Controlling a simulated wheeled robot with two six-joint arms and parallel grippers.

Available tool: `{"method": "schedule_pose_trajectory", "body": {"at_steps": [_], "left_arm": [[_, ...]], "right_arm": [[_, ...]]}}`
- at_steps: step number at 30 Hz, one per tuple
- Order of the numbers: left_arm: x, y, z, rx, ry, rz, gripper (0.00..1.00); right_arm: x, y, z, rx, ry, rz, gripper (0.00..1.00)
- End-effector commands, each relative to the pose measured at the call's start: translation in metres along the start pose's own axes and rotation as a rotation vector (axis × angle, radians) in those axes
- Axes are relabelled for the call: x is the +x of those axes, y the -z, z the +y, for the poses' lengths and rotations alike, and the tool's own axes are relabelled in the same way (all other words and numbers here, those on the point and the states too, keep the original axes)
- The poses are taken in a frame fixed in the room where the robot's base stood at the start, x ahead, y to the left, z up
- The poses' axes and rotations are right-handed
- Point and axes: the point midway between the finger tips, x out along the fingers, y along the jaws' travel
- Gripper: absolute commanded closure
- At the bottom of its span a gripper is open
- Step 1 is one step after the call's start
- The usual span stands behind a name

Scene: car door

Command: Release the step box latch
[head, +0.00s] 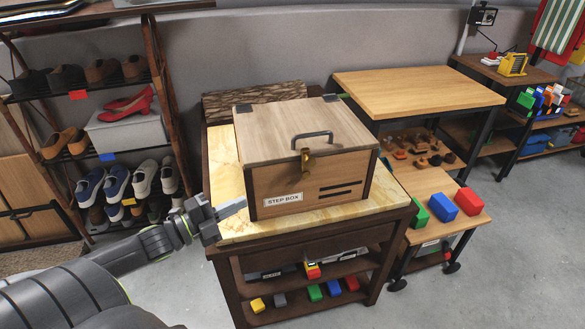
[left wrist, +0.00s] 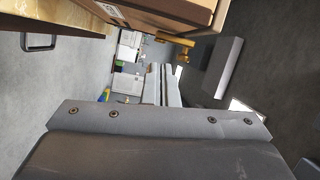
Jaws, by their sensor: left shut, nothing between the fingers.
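The step box (head: 270,182) is a wooden box with a "STEP BOX" label and a grey handle on its lid. It stands on the stone-topped cabinet (head: 235,228), lid down. Its brass latch (head: 306,160) hangs at the top middle of the front face. In the left wrist view, part of the box (left wrist: 185,10) shows at the top edge, with the brass latch (left wrist: 174,39) beside it. My left gripper (head: 233,208) is shut and empty, left of the box's front left corner and apart from the latch. Its fingers (left wrist: 161,75) also show in the left wrist view. My right gripper is out of view.
A shoe rack (head: 85,145) stands at the left. A wooden table (head: 420,90) and a low cart (head: 445,190) with coloured blocks stand close on the right. A log-like piece (head: 255,97) lies behind the box. The floor in front at right is clear.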

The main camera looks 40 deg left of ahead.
Motion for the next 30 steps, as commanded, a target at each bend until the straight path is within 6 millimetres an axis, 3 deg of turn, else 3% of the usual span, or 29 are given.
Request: {"method": "schedule_pose_trajectory", "body": {"at_steps": [3, 9, 23, 30], "left_arm": [[0.001, 0.010, -0.021, 0.084, 0.046, 0.100, 1.00], [0.000, 0.020, -0.039, 0.149, 0.091, 0.181, 1.00], [0.004, 0.022, -0.040, 0.153, 0.097, 0.189, 1.00], [0.034, 0.028, -0.040, 0.154, 0.101, 0.191, 1.00]], "right_arm": [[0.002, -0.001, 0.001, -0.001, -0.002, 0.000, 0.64], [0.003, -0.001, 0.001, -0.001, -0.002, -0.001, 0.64], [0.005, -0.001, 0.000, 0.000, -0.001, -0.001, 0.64], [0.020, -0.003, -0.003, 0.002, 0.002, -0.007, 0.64]]}}
